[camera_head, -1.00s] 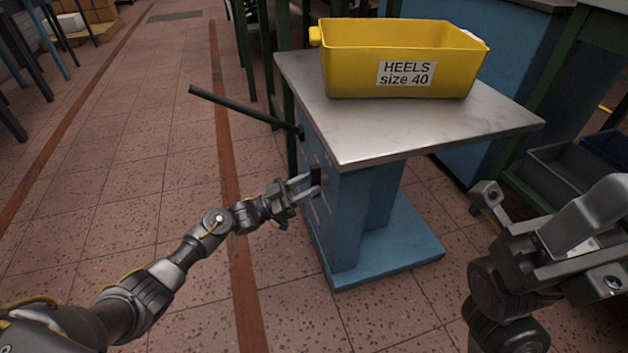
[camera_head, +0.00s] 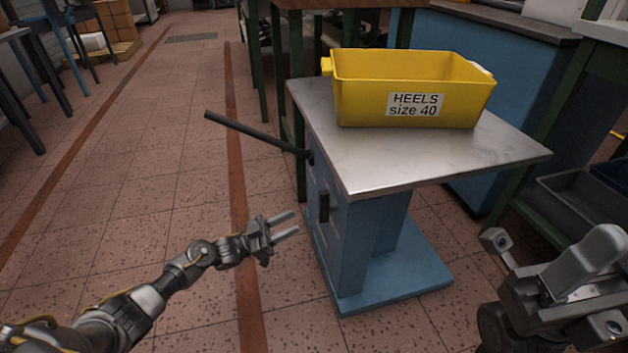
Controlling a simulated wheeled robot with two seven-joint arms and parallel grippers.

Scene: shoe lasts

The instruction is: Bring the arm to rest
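My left gripper (camera_head: 287,225) reaches in from the left, over the tiled floor. Its two fingers are apart with nothing between them. It is just left of the blue pedestal of a metal-topped table (camera_head: 440,165), and a gap shows between the fingertips and the black handle (camera_head: 324,206) on the pedestal's side. My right gripper (camera_head: 548,277) is at the lower right, partly cut off by the frame edge.
A yellow bin (camera_head: 375,98) labelled "HEELS size 40" stands on the tabletop. A dark lever (camera_head: 255,132) sticks out to the left from the table. The floor at the left is open.

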